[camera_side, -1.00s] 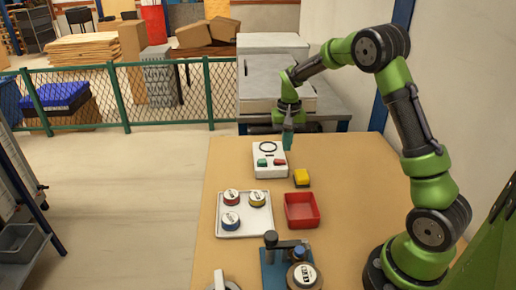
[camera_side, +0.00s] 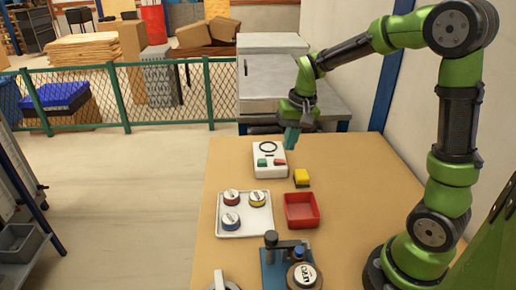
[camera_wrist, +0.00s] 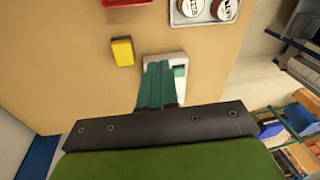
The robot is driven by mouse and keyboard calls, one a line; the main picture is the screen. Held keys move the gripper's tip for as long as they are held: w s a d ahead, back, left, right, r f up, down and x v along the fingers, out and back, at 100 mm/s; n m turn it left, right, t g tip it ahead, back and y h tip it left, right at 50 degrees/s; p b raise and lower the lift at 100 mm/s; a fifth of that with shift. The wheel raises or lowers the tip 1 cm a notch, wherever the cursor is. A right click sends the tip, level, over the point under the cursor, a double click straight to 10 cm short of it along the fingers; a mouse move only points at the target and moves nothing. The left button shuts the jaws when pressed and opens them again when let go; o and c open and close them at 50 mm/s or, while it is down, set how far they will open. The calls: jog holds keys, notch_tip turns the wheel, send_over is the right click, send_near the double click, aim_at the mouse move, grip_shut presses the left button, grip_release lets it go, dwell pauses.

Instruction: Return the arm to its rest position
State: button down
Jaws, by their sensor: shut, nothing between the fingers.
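My green arm reaches from the right of the side view over the table. My gripper (camera_side: 290,139) points down with its teal fingers shut and empty, above the back right corner of a white box (camera_side: 268,160) with a green and a red button. In the wrist view my gripper (camera_wrist: 161,70) hides much of the white box (camera_wrist: 178,60); only part of it and a green button show beside the fingers. The fingers look apart from the box in the side view.
A yellow block (camera_side: 302,178), a red tray (camera_side: 301,210) and a white tray (camera_side: 243,222) with three round meters stand on the table (camera_side: 360,180). A blue fixture (camera_side: 274,272) holding a meter is at the front. A grey cabinet (camera_side: 275,75) stands behind the table.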

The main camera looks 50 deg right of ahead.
jog(key=s+a+r+n+t, duration=0.1)
jog(key=s+a+r+t, duration=0.1)
jog(key=s+a+r, duration=0.2)
jog(key=s+a+r+n+t+y, duration=0.1)
jog(key=s+a+r+n+t, duration=0.1)
jog(key=s+a, duration=0.5)
jog(key=shift+s+r+n+t, duration=0.3)
jog(key=shift+s+r+t, duration=0.4)
jog(key=shift+s+r, duration=0.7)
jog(key=shift+a, duration=0.1)
